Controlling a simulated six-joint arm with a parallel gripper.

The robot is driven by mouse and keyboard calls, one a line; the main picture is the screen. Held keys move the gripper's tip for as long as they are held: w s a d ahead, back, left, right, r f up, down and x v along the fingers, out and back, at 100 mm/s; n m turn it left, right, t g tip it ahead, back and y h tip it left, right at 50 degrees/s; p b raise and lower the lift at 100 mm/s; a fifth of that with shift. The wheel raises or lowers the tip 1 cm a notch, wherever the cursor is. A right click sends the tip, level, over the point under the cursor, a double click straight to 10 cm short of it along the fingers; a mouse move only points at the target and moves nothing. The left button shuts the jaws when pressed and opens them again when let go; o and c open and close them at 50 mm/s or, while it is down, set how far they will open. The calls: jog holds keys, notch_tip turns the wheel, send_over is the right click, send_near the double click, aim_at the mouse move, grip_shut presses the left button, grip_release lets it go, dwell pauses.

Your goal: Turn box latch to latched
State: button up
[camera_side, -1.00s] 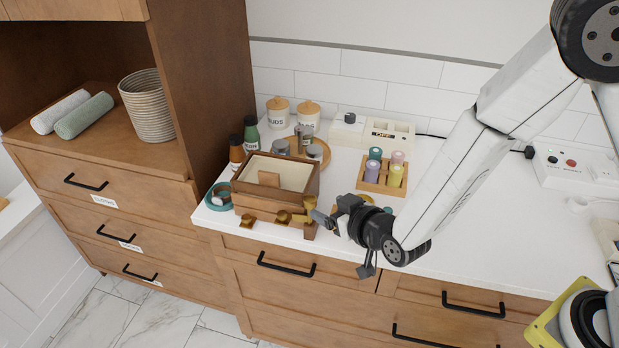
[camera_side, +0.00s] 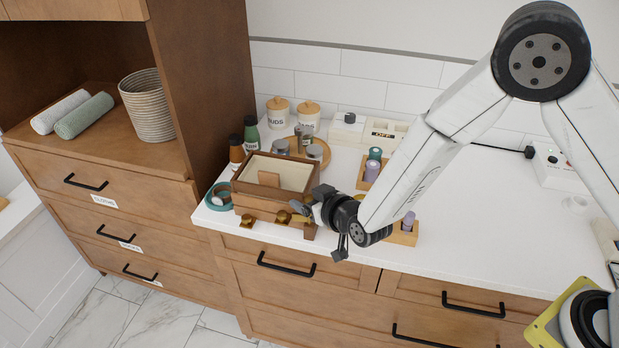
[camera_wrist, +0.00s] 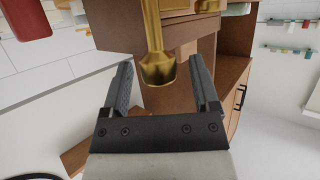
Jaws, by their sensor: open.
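The wooden box (camera_side: 258,204) stands open at the counter's front left, with a pale interior. Its brass latch (camera_wrist: 157,66) is a bar ending in a faceted knob in the wrist view, where it runs down from the top edge. My gripper (camera_wrist: 160,75) is open, with one finger on each side of the knob. Gaps show between the knob and both fingers, so it is not gripped. In the side view my gripper (camera_side: 302,209) is at the box's front right corner and mostly hides the latch.
Two brass knobs, one of them here (camera_side: 247,220), sit along the box's front. A teal ring-shaped item (camera_side: 217,203) lies left of it. Bottles and jars (camera_side: 251,134) stand behind. A wooden bottle rack (camera_side: 403,236) is partly hidden behind my arm. The counter's right part has free room.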

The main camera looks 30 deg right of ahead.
jog(key=shift+w, duration=0.1)
jog(key=shift+c, duration=0.2)
grip_shut()
jog(key=shift+m+h, duration=0.8)
jog(key=shift+h, duration=0.1)
jog(key=shift+o, duration=0.2)
grip_release()
jog(key=v, duration=0.7)
jog(key=shift+s, duration=0.4)
